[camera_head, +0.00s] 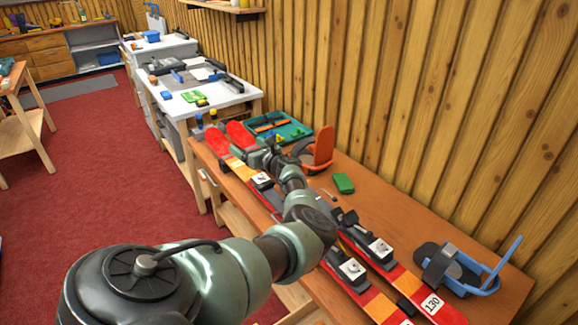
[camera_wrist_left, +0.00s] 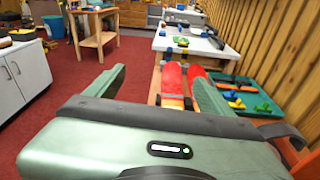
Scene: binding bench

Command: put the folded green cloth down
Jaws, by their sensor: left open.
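The folded green cloth (camera_head: 343,183) appears to be the small green block-like piece lying flat on the wooden bench (camera_head: 385,195), between the skis and the wall. My left gripper (camera_head: 250,140) is over the red ski tips, beyond the cloth and to its left, apart from it. In the left wrist view my left gripper (camera_wrist_left: 157,74) has its two green fingers spread, with nothing held between them. The cloth does not show clearly in that view. My right gripper is in neither view.
Red and orange skis (camera_head: 432,304) with bindings lie along the bench under my arm. A teal tray of tools (camera_head: 303,131), an orange boot-like part (camera_head: 318,150) and a blue-framed binding (camera_head: 463,272) stand nearby. Bare bench lies around the cloth.

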